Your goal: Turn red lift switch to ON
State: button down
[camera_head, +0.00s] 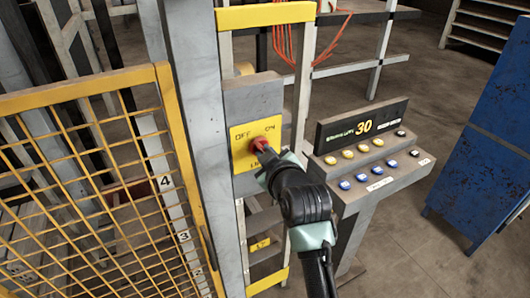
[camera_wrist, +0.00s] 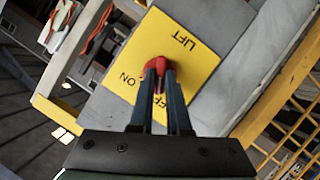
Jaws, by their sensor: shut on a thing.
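The red lift switch (camera_head: 261,144) sits on a yellow plate (camera_head: 243,158) marked OFF, ON and LIFT, on a grey box. In the wrist view the red switch (camera_wrist: 156,67) shows between the fingertips, with the yellow plate (camera_wrist: 200,45) behind it. My gripper (camera_head: 268,153) is at the switch, and in the wrist view its two dark fingers (camera_wrist: 159,78) are closed on the red knob. The fingers cover part of the OFF lettering. Which mark the knob points to cannot be told.
A yellow mesh fence (camera_head: 90,150) is on the left. A blue cabinet (camera_head: 490,130) stands at the far right, with open floor before it.

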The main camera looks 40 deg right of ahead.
jog(key=shift+s+d+f+m+t+y+b, duration=0.15)
jog(key=shift+m+t+y+b, duration=0.3)
jog(key=shift+m+y, duration=1)
jog(key=shift+w+d+r+m+t+y+b, duration=0.15)
jog(key=shift+m+y+b, duration=0.55)
jog(key=shift+m, duration=1.25)
jog(key=shift+s+d+f+m+t+y+b, duration=0.15)
jog(key=shift+d+m+t+y+b, duration=0.2)
jog(key=shift+m+y, duration=1.15)
jog(key=shift+a+m+h, duration=0.1)
jog(key=shift+m+h, duration=0.15)
jog(key=shift+m, duration=0.05)
jog(key=c, duration=0.9)
grip_release()
jog(key=b+v, duration=0.4)
jog(key=v, duration=0.9)
